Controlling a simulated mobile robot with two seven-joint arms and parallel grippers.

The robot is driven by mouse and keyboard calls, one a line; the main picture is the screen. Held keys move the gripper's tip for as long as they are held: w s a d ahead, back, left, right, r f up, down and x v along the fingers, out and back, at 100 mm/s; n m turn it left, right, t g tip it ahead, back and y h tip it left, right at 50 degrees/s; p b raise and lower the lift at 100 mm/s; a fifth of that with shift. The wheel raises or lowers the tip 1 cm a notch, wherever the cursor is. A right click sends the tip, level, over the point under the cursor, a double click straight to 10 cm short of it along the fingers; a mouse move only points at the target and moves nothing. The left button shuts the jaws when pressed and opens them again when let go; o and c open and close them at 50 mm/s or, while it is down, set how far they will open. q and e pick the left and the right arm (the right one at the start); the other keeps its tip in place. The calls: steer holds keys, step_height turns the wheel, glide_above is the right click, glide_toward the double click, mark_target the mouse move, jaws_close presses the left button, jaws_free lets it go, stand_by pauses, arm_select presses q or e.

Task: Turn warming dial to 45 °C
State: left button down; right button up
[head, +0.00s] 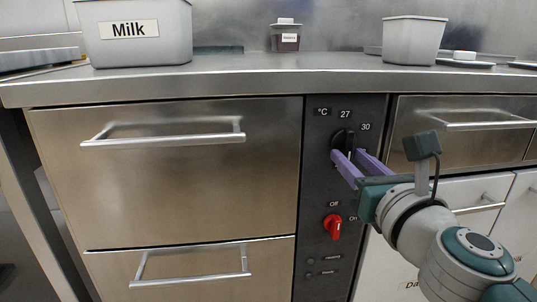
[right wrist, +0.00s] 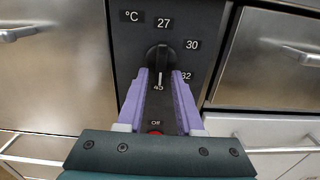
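The black warming dial (head: 343,138) is on the dark control panel, below the °C label and the 27 and 30 marks. In the right wrist view the dial (right wrist: 159,56) has a white pointer line running down toward the 45 mark (right wrist: 158,87); the 32 mark is partly covered by a finger. My right gripper (head: 350,152) has its two purple fingers apart, with the tips at the lower part of the dial, one on each side. In the wrist view the gripper (right wrist: 161,74) shows a gap between the fingers; contact with the dial cannot be told. My left gripper is out of view.
A red Off/On knob (head: 333,226) sits lower on the panel, below my right gripper. Steel drawers with bar handles (head: 165,139) flank the panel. The counter (head: 240,82) above holds a Milk container (head: 135,48), a small labelled jar (head: 286,37) and a grey tub (head: 414,40).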

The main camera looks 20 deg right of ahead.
steer(key=shift+o, duration=0.6)
steer(key=b+v, duration=0.1)
steer(key=v, duration=0.9)
steer(key=shift+b, duration=0.35)
steer(key=shift+d, duration=0.1)
